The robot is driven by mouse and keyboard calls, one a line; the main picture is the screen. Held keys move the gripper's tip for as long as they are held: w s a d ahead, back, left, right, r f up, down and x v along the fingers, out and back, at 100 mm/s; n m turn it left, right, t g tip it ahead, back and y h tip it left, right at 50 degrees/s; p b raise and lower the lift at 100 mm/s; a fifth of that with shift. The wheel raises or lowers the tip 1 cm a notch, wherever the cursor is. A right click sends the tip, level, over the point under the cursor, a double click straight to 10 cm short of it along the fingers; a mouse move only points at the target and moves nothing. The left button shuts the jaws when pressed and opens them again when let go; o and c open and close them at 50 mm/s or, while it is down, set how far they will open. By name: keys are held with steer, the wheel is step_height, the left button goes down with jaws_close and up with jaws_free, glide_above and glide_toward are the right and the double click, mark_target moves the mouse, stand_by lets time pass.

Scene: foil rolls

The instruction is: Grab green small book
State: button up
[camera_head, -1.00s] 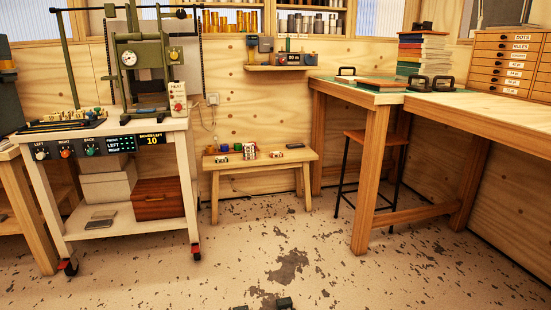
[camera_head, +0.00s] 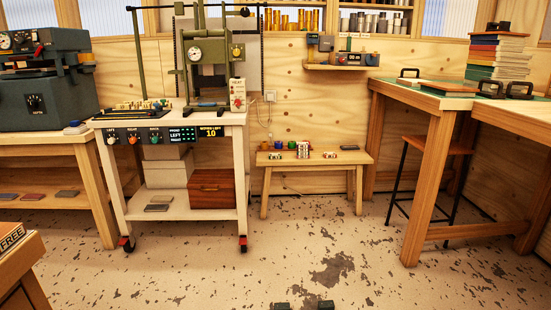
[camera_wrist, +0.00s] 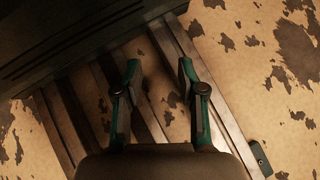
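I cannot pick out a clearly green small book. Small flat book-like things lie on low shelves in the head view: a grey-green one (camera_head: 158,207) on the white cart's lower shelf, and a dark grey-green one (camera_head: 67,193), a reddish one (camera_head: 33,196) and a dark one (camera_head: 8,196) on the left bench's lower shelf. My gripper (camera_head: 304,305) shows only as two dark fingertips at the bottom edge, well apart from all of these. In the wrist view my gripper (camera_wrist: 158,68) is open, with nothing between its fingers.
The white cart (camera_head: 182,226) carries a press and boxes. A low wooden bench (camera_head: 315,160) stands by the back wall. A tall table (camera_head: 440,103) with a book stack (camera_head: 498,56) and a stool are right. A wooden corner (camera_head: 18,255) juts in lower left. The middle floor is clear.

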stand_by(0.3)
steer(key=o, duration=1.2)
steer(key=shift+c, duration=0.2)
